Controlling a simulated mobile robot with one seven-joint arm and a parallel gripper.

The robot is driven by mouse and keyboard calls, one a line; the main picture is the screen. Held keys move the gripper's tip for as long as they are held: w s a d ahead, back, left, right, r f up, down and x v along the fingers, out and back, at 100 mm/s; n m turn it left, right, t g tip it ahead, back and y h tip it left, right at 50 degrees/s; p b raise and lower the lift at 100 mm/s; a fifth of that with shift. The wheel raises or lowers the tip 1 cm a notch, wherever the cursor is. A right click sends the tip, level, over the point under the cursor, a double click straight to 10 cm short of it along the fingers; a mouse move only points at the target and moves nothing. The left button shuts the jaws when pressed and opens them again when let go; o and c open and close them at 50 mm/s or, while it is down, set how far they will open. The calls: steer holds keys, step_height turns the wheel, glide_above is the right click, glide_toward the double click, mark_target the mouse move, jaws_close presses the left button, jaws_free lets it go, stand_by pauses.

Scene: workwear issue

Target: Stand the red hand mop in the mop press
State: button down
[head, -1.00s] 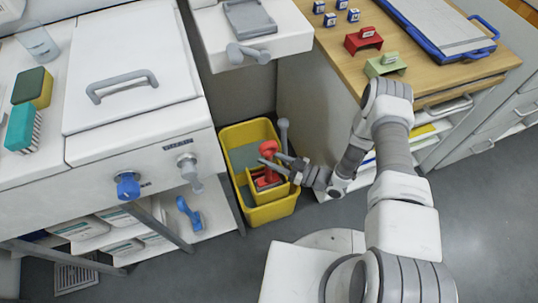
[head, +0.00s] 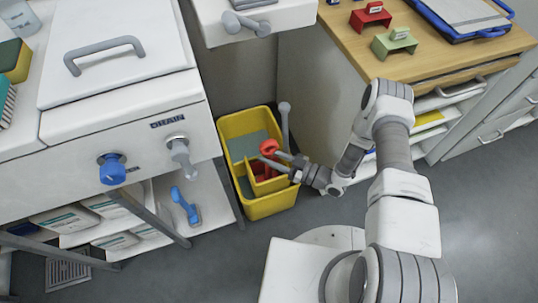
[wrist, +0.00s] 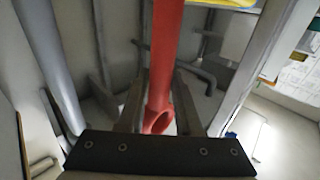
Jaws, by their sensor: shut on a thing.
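The red hand mop (head: 268,147) is upright in the raised yellow mop press (head: 270,187) at the front of the yellow bucket (head: 240,123). Its lower part shows as red inside the press, partly hidden by the press wall and my gripper. My gripper (head: 279,160) reaches in from the right and is shut on the mop's handle. In the wrist view the red handle (wrist: 165,50) runs between the two fingers, with its ring-shaped end near the palm. I cannot tell whether the mop's head rests on the press floor.
A grey lever (head: 284,120) rises by the bucket's back right. At left, a white unit has a blue knob (head: 112,168) and a grey tap; a blue brush (head: 184,206) lies on its lower shelf. A wooden-topped cabinet (head: 350,60) stands right. Floor is clear in front.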

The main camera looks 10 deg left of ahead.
steer(key=c, duration=0.5)
jaws_free()
steer(key=shift+d, duration=0.1)
steer(key=p+v, duration=0.2)
steer(key=v, duration=1.5)
steer(key=shift+d, duration=0.2)
